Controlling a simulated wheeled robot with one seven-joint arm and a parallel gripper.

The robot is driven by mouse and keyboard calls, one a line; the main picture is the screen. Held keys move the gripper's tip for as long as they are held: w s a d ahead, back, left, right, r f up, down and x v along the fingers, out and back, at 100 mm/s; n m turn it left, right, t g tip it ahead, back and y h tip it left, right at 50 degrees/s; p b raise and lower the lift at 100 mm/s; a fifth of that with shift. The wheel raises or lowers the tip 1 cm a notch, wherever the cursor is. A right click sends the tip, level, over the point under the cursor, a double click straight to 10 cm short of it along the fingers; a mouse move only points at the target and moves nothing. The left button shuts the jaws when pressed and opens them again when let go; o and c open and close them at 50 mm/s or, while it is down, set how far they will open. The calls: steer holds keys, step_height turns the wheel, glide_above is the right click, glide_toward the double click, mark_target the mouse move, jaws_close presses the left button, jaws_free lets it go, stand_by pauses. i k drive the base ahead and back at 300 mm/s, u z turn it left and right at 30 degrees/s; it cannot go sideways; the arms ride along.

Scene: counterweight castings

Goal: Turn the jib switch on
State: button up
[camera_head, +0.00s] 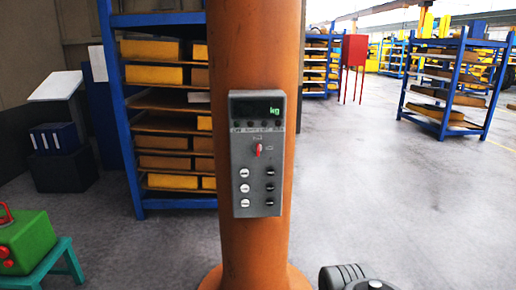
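A grey control panel (257,217) is fixed to the front of an orange column (226,60) in the middle of the view. A small red switch knob (258,150) sits on the panel's upper half and stands about upright, with small marks around it too small to read. Above it is a dark display (257,108) with green "kg" on it. White buttons (244,188) run down the lower left, and dark ones (270,187) down the lower right. A dark grey piece of my arm shows at the bottom edge, right of the column. My gripper's fingers are not seen.
A blue rack (122,120) with yellow castings stands behind the column at left. A green box (30,243) with a red handle sits on a teal stool (62,262) at lower left. Another blue rack (447,125) stands at right. Grey floor right of the column is clear.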

mark_target(257, 147)
steer(key=k, duration=0.35)
steer(key=u, duration=0.85)
steer(key=i, duration=0.75)
steer(key=u, duration=0.8)
